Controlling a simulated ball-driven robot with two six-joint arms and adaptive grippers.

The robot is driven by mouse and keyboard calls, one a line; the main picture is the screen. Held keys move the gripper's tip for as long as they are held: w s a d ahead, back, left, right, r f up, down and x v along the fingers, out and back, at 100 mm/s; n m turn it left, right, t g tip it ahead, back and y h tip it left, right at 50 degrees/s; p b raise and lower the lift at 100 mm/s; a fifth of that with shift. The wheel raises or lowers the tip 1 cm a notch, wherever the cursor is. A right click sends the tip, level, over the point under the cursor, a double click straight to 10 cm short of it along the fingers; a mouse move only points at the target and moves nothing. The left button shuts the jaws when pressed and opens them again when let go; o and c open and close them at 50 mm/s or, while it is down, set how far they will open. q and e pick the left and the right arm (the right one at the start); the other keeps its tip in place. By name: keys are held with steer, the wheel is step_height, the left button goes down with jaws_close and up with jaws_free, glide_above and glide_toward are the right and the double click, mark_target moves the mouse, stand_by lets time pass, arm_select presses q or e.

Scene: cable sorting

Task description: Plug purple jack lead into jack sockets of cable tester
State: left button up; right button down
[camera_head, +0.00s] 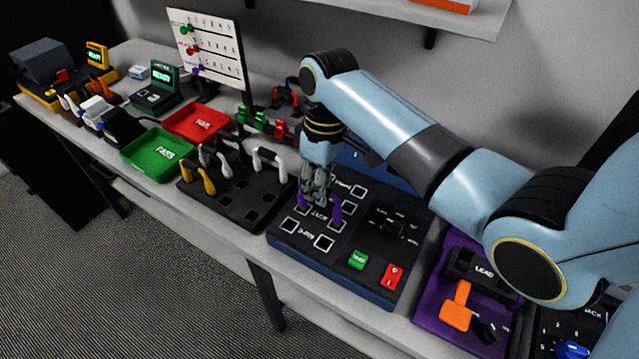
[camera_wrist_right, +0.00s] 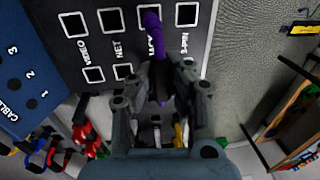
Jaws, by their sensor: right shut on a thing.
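The cable tester (camera_head: 340,270) is a dark panel with a blue edge, labelled square sockets, a knob, and green and red buttons. My right gripper (camera_head: 318,190) points down over its jack row, shut on the purple jack lead (camera_head: 334,212). One purple end shows on each side of the fingers. In the right wrist view, the purple lead (camera_wrist_right: 151,22) arches from between the fingers (camera_wrist_right: 160,85) across the JACK label, between the NET and 3-PIN sockets. The jack sockets are mostly hidden, so I cannot tell whether the plugs are in them. My left gripper is not in view.
Left of the tester stands a black lead rack (camera_head: 235,205) with yellow, grey and white leads. Green (camera_head: 150,172) and red (camera_head: 180,135) trays lie beyond it. A purple lead station (camera_head: 440,300) with an orange piece sits close on the right. A pegged whiteboard (camera_head: 235,70) stands behind.

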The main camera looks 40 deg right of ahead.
steer(key=shift+a+f, duration=0.1)
steer(key=shift+f, duration=0.55)
stand_by(0.9)
steer(key=c, duration=0.7)
jaws_free()
steer(key=shift+o, duration=0.2)
steer(key=shift+r, duration=4)
